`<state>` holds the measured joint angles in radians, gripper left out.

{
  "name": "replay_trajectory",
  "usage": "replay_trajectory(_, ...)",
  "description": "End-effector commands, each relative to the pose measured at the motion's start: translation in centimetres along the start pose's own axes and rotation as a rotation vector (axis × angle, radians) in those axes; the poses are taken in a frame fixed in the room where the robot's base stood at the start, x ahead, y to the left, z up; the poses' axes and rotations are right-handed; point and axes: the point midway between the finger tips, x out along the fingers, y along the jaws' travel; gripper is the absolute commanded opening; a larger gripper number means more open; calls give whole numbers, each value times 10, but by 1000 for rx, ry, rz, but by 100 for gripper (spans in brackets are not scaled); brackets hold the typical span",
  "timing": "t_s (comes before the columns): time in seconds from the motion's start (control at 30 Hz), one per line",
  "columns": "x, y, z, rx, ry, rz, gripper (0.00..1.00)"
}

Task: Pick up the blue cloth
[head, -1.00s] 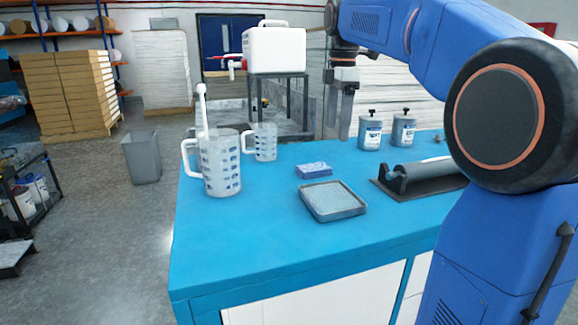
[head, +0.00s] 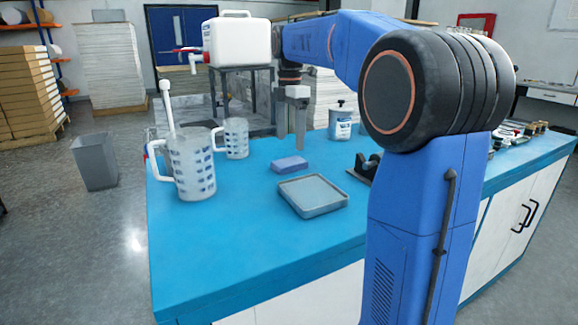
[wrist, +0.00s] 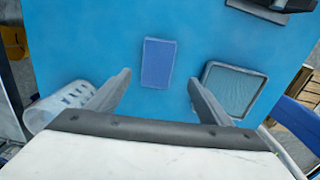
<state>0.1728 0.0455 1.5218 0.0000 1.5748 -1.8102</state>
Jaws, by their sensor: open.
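The blue cloth (head: 290,164) is a small folded rectangular block lying flat on the blue tabletop, behind the grey tray in the head view. In the wrist view the cloth (wrist: 158,63) lies ahead of and between my two fingers. My gripper (head: 291,146) points down above the table, close to the cloth in the head view. In the wrist view my gripper (wrist: 158,83) has its fingers wide apart with nothing between them. I cannot tell the exact height of the fingertips above the cloth.
A grey shallow tray (head: 312,212) sits just in front of the cloth. Two measuring jugs, a large one (head: 192,168) and a smaller one (head: 236,139), stand to the left. A labelled bottle (head: 340,121) stands behind right. A white canister (head: 240,42) stands on a stand behind.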

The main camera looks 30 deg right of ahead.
Motion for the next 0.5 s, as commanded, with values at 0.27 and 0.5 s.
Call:
replay_trajectory(0.27, 25, 0, 0, 0, 0, 0, 73)
replay_trajectory(0.5, 50, 4, 1, 0, 0, -2, 73)
